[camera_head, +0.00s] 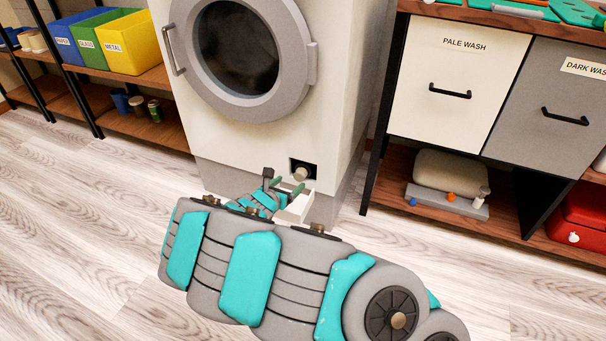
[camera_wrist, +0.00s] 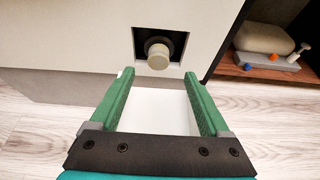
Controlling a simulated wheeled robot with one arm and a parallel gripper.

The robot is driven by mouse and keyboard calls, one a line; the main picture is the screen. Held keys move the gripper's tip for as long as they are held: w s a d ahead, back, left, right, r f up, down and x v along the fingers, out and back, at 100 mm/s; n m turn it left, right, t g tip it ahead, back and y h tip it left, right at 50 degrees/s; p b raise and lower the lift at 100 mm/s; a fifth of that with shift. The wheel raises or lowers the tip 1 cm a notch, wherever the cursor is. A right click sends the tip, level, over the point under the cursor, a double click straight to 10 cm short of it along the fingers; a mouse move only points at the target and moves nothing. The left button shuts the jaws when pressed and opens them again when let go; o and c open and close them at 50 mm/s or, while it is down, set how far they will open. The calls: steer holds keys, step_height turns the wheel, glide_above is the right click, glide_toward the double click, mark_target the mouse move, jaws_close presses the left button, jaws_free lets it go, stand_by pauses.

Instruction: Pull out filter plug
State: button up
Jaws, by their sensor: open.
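The filter plug (camera_head: 301,174) is a small round beige knob in a dark square recess low on the right of the white washing machine's front (camera_head: 190,110). In the wrist view the plug (camera_wrist: 158,58) sits in its recess just beyond my fingertips, roughly centred between them. My gripper (camera_head: 288,190) is open with green fingers, in front of and slightly below the plug. In the wrist view the gripper (camera_wrist: 157,75) is empty and does not touch the plug. A white surface (camera_wrist: 160,112) lies below and between the fingers; what it belongs to is unclear.
A rack at right has a PALE WASH drawer (camera_head: 458,95) and a DARK WASH drawer (camera_head: 556,110). Its lower shelf holds a beige bundle (camera_head: 450,170). Labelled bins (camera_head: 128,45) stand on a left shelf. Wooden floor (camera_head: 80,250) is free at left.

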mark_target(298, 176)
steer(key=shift+a+f, duration=0.1)
steer(key=shift+f, duration=0.05)
steer(key=shift+w+d+f+b, duration=0.25)
steer(key=shift+w+f+b, duration=0.1)
steer(key=shift+w+b, duration=0.15)
steer(key=b+x, duration=0.1)
steer(key=x, duration=0.4)
steer(key=shift+w+d+b, duration=0.1)
steer(key=shift+w+b, duration=0.05)
steer(key=shift+b, duration=0.15)
steer(key=shift+x, duration=1.15)
steer(key=shift+w, duration=0.1)
jaws_close()
stand_by(0.7)
